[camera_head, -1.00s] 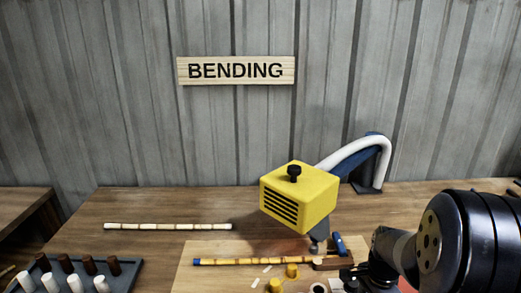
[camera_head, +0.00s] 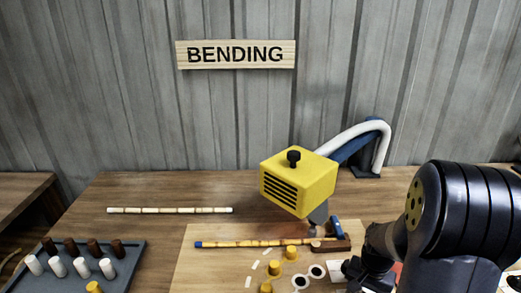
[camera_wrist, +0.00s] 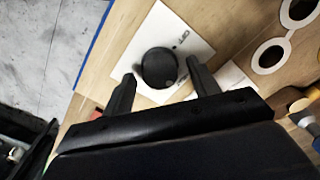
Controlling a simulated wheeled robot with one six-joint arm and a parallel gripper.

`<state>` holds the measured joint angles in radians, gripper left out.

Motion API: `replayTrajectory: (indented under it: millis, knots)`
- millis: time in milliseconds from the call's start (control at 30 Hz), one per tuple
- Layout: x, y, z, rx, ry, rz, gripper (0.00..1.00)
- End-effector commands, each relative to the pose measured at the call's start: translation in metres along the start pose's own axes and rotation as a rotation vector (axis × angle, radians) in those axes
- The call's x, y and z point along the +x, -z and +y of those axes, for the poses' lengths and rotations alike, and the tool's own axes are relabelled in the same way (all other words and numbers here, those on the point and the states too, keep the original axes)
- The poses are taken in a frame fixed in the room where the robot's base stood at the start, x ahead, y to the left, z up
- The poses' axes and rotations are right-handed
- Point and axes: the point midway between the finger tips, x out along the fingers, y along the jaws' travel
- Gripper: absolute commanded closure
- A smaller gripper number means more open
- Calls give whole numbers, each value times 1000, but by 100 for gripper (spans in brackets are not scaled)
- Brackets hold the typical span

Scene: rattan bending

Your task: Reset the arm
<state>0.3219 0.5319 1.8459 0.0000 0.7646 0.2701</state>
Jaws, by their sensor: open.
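My arm comes in from the right in the head view, and my gripper (camera_head: 362,272) is low at the right of the work board, partly hidden by the arm. In the wrist view my gripper (camera_wrist: 160,88) shows two black fingers spread apart with nothing held between them. A white square plate (camera_wrist: 160,40) with a round black piece (camera_wrist: 159,67) lies beyond the fingertips. I cannot tell the exact height of the fingers above it.
A yellow heater box (camera_head: 300,183) hangs over the wooden board (camera_head: 205,270), above a rattan rod (camera_head: 250,243). Another rod (camera_head: 170,210) lies behind at left. A peg tray (camera_head: 130,270) stands front left. Yellow pegs (camera_head: 291,252) and white rings (camera_head: 317,271) lie near my gripper.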

Motion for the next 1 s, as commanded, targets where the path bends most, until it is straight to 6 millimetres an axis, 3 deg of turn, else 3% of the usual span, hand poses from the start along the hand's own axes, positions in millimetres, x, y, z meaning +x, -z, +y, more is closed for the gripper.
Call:
replayTrajectory:
  millis: [1000]
  knots:
    - [-2, 0, 0, -835, 0, 0, 43]
